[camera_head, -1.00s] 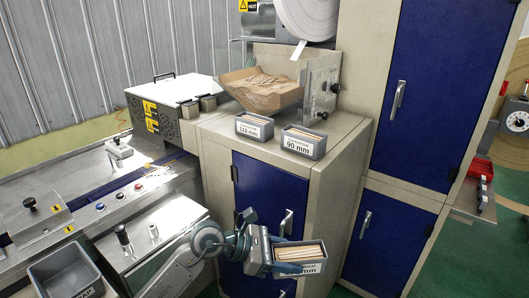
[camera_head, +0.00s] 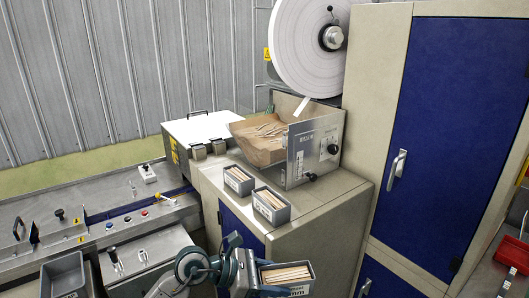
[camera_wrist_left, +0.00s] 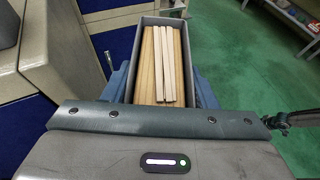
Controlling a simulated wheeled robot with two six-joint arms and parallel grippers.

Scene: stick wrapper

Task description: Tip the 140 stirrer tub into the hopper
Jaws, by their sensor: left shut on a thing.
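A grey tub of wooden sticks (camera_head: 287,274) is held by my left gripper (camera_head: 262,280) at the bottom of the head view, in front of the cabinet. Its label is partly hidden and only "mm" reads. In the left wrist view the tub (camera_wrist_left: 165,60) sits upright between the blue fingers, with pale sticks lying lengthwise inside. My right gripper is not in view.
Two more grey stick tubs stand on the cabinet top before the hopper: the left one (camera_head: 238,180) and the right one (camera_head: 271,205). A large white paper roll (camera_head: 300,50) hangs above. A tall blue-doored cabinet (camera_head: 445,120) stands at the right. An empty grey bin (camera_head: 65,275) is at lower left.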

